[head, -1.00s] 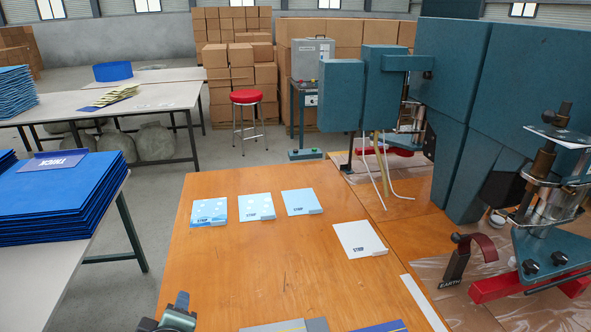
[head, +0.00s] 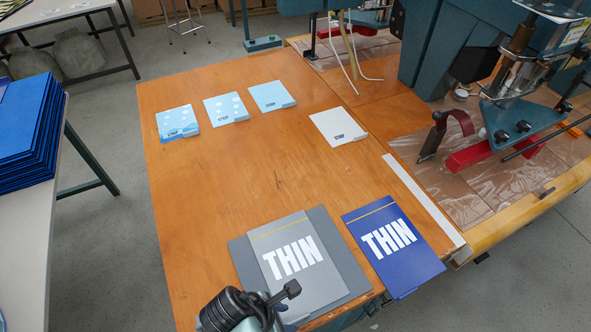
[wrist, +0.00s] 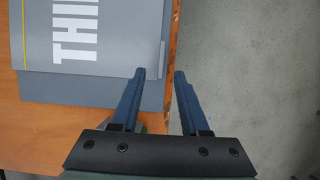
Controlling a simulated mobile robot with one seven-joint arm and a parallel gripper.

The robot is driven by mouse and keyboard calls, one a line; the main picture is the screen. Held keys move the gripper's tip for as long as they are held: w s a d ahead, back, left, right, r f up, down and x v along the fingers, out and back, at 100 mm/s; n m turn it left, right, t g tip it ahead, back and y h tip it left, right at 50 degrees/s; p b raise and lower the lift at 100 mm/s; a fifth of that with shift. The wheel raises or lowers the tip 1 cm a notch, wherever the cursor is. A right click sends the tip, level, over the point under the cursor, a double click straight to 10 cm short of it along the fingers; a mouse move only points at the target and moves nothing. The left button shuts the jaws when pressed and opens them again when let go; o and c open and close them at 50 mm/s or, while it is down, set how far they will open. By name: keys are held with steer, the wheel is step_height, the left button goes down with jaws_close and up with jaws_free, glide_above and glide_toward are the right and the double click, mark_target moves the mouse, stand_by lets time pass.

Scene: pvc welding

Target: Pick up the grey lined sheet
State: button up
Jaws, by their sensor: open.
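The grey sheet (head: 285,262) has a thin yellow line across its top and the white word THIN. It lies on a larger darker grey sheet (head: 328,232) near the table's front edge. Both also show in the wrist view, the lettered sheet (wrist: 115,35) at upper left and the darker one (wrist: 85,92) under it. My gripper (wrist: 160,75) is open and empty at the table edge. Its left finger overlaps the darker sheet's border; its right finger is over the floor. In the head view my wrist hides the sheets' lower left corner, and my fingertips are not clear.
A blue THIN sheet (head: 390,240) lies right of the grey ones on the wooden table (head: 205,215). Several small STRIP cards, one of them white (head: 338,127), lie farther back. A welding machine (head: 520,90) stands at right. The table's middle is clear.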

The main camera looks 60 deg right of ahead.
mark_target(295, 321)
steer(key=x, duration=0.5)
steer(key=shift+a+f, duration=0.2)
jaws_close()
stand_by(1.2)
